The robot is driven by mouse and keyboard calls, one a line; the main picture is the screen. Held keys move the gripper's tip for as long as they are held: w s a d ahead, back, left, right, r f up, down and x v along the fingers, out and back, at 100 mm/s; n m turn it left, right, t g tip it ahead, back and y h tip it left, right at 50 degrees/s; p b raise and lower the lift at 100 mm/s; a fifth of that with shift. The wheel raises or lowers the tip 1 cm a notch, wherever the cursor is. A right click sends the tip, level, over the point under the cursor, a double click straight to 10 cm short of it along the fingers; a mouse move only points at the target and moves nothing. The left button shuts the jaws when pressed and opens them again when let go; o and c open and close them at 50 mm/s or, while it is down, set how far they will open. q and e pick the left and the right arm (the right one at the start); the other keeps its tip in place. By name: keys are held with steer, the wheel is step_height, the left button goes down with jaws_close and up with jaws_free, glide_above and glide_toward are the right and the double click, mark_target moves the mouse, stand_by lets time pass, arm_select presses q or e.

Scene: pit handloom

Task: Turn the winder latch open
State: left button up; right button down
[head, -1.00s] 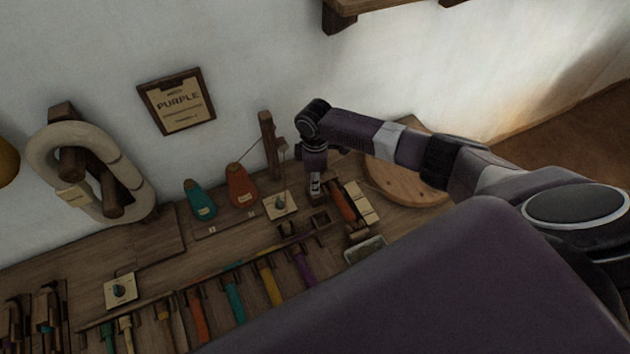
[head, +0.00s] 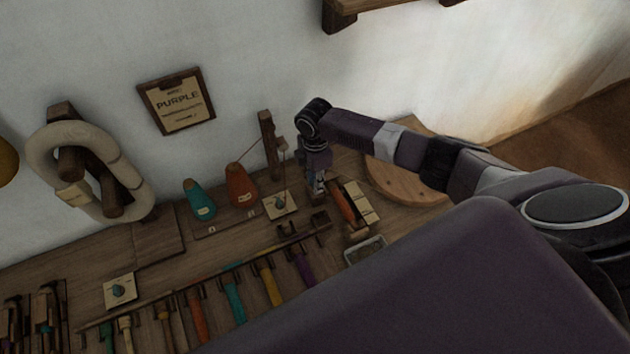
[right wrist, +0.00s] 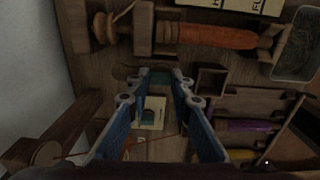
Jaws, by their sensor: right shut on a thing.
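The winder, with an orange-wound spool (head: 343,204) on a wooden frame, sits on the bench right of my right gripper (head: 317,190). In the right wrist view the orange spool (right wrist: 215,37) lies across the top. My left gripper is not in view.
A pale plate with a knob (head: 280,204) is close left of the gripper, beside orange (head: 241,186) and teal (head: 200,200) cones. A wooden post (head: 268,143) stands behind. A small wooden box (head: 320,220), metal tray (head: 365,250) and round board (head: 404,181) are near.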

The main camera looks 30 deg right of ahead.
steer(key=shift+w+r, duration=0.1)
steer(key=shift+w, duration=0.05)
steer(key=c, duration=1.7)
jaws_free()
step_height(320, 180, up, 12)
steer(key=shift+s, duration=0.2)
